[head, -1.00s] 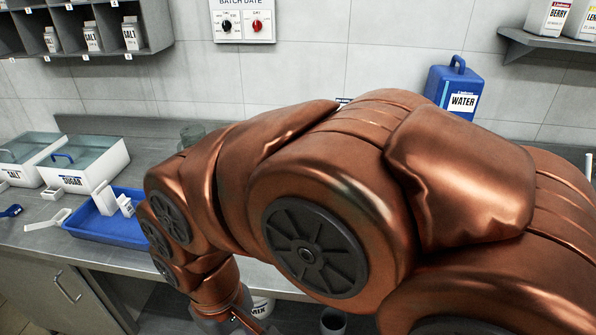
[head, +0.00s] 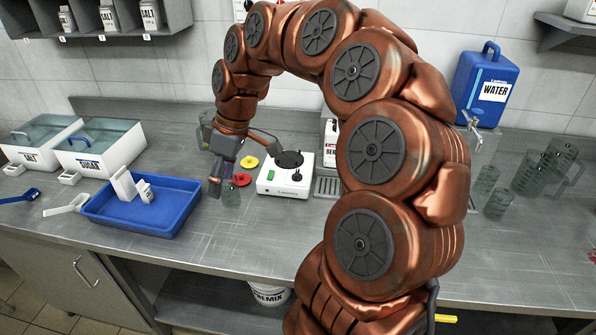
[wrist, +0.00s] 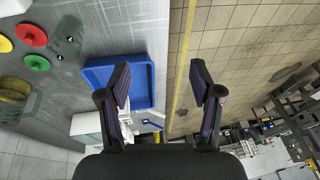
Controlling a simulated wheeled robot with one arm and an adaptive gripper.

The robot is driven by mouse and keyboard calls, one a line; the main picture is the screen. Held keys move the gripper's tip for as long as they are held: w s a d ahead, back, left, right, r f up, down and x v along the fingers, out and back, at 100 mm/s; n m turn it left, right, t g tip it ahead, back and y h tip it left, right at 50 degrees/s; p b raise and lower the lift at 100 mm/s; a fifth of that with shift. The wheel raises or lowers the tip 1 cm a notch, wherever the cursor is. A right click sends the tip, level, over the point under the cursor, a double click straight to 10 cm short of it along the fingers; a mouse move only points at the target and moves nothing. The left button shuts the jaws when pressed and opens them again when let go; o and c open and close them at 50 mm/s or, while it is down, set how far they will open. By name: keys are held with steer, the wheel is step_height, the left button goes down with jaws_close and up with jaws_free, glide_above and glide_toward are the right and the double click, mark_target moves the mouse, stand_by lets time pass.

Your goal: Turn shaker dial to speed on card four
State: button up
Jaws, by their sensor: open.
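The shaker (head: 285,182) is a small white box on the bench with a black round top, a green switch and a small black dial (head: 297,176) on its front. The dial's setting is too small to read. My gripper (head: 218,182) hangs over the bench to the left of the shaker, apart from it. In the wrist view my gripper (wrist: 160,82) is open with nothing between its fingers. I cannot make out the shaker in the wrist view. No card marked four can be made out.
Red (head: 231,194), yellow (head: 249,162) and green (head: 242,179) discs lie between my gripper and the shaker. A blue tray (head: 165,222) lies to the left. Clear jugs and a blue water container (head: 486,84) stand right. The bench front is mostly clear.

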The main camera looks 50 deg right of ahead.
steer(key=w+d+f+t, duration=0.1)
steer(key=w+d, duration=0.1)
steer(key=d, duration=0.5)
steer(key=w+d+f, duration=0.2)
steer(key=w+d, duration=0.1)
steer(key=d, duration=0.3)
steer(key=t, duration=0.1)
glide_toward(298, 172)
steer(key=f, duration=0.1)
steer(key=shift+h, duration=0.3)
steer(key=shift+a+p+x, duration=0.25)
steer(key=shift+p+x, duration=0.2)
steer(key=shift+x, duration=1.6)
steer(key=shift+a+p+x, duration=0.2)
steer(key=shift+p+x, duration=0.25)
steer(key=shift+x, duration=1.6)
steer(key=shift+w+r, duration=0.15)
steer(key=shift+r, duration=0.05)
steer(key=c, duration=1.1)
